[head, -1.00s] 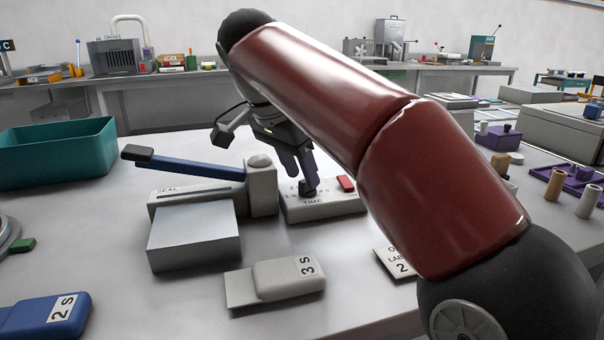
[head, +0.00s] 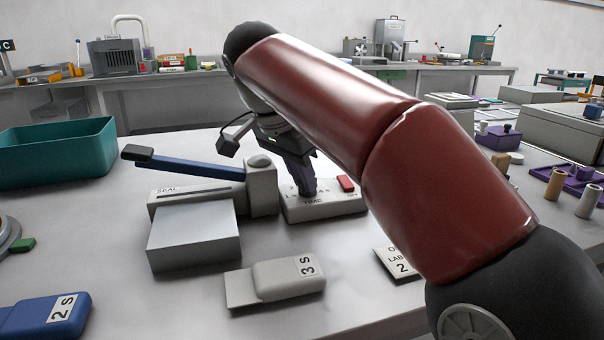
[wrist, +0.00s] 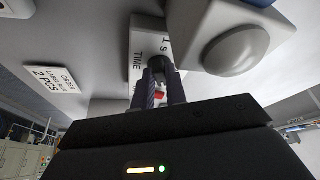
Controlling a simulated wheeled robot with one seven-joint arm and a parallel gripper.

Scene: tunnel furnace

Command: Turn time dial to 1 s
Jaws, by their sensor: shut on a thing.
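The time dial sits on a small light box (head: 328,209) marked TIME, right of the sealer. My gripper (head: 304,190) reaches down onto the dial from above and is shut on it. In the head view the fingers hide most of the dial. In the wrist view the dark dial (wrist: 157,62) shows between the two fingertips (wrist: 161,73). There a "1 s" mark on the box is beside it, and the word TIME is on the other side. I cannot clearly read where the dial points.
The sealer (head: 195,241) with its blue lever (head: 190,164) stands close on the left. A red button (head: 346,183) is on the box. A teal bin (head: 60,157) stands far left.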

